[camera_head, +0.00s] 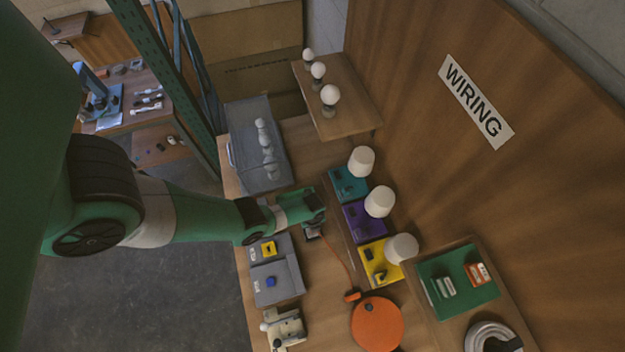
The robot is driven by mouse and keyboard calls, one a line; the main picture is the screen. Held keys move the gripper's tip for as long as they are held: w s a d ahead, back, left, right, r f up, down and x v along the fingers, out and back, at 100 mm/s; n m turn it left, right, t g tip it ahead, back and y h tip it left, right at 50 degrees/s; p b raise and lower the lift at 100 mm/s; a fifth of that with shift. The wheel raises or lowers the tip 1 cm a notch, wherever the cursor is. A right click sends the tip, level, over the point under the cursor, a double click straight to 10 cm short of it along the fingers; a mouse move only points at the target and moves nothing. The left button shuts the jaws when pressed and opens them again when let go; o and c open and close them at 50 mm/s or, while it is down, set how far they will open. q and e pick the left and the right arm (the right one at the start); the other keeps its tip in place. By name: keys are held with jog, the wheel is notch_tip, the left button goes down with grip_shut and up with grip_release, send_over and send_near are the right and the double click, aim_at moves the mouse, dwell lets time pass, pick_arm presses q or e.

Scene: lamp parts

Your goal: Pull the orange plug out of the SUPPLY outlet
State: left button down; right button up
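My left arm comes in from the left, and its green gripper (314,231) is over the middle of the table. An orange cord (338,258) runs from beside this gripper down to an orange block (352,295) next to an orange disc (378,324). The orange plug is not clearly visible; the gripper covers the cord's upper end. I cannot tell whether the fingers are open or shut. Grey outlet boxes (286,277) stand below my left forearm, with a yellow piece (268,248) and a blue piece (271,281) on them. Their labels are too small to read. My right gripper is not in view.
Teal (345,182), purple (357,228) and yellow (371,254) bases with white shades stand right of the gripper. A translucent grey bin (240,138) with bulbs is behind it. A beige device (290,327) stands at the front. A WIRING sign (476,101) marks the wooden wall.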

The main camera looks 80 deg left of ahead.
pick_arm(q)
jog(key=shift+r+p, duration=0.45)
jog(key=shift+r, duration=0.1)
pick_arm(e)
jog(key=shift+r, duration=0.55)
